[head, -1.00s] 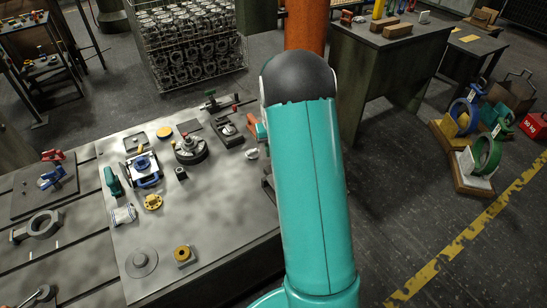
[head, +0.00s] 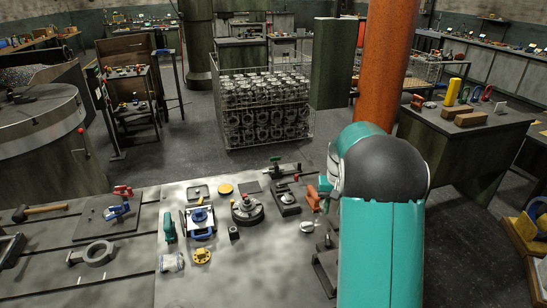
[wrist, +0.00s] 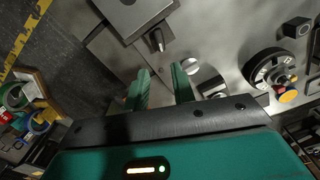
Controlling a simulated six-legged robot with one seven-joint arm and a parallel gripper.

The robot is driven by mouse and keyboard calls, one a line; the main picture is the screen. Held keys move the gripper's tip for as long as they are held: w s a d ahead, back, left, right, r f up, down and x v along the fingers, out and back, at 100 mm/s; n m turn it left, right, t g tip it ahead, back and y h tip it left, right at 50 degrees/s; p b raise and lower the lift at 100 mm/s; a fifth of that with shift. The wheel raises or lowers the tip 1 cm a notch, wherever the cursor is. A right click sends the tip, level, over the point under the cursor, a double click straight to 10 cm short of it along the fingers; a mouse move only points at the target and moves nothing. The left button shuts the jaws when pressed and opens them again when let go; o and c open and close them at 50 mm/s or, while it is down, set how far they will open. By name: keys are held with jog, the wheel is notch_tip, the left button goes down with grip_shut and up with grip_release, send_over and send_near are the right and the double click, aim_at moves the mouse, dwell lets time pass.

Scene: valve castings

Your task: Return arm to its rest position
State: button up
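My teal arm (head: 381,245) with its dark rounded joint fills the lower right of the head view and hides part of the workbench behind it. My gripper (wrist: 161,82) shows in the wrist view, its two green fingers apart with bare bench surface between them. It is open and empty above the grey workbench (head: 275,265). In the head view the fingers cannot be made out behind the arm.
The bench holds a round dark fixture (head: 247,210), a blue-and-silver vise (head: 199,220), a yellow flanged part (head: 202,256) and a grey ring (head: 94,254). A wire crate of castings (head: 266,110) stands behind. An orange column (head: 388,65) rises behind my arm.

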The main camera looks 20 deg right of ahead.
jog(key=s+a+r+n+t, duration=0.1)
jog(key=s+a+r, duration=0.4)
jog(key=a+r, duration=0.25)
jog(key=s+a+r+n+t, duration=0.1)
jog(key=s+a+r+t, duration=0.1)
jog(key=s+a+r, duration=0.45)
jog(key=s+a+r+n+t, duration=0.2)
jog(key=s+a, duration=1)
jog(key=s, duration=0.1)
jog(key=shift+s+n+t, duration=0.3)
jog(key=shift+s+n, duration=0.1)
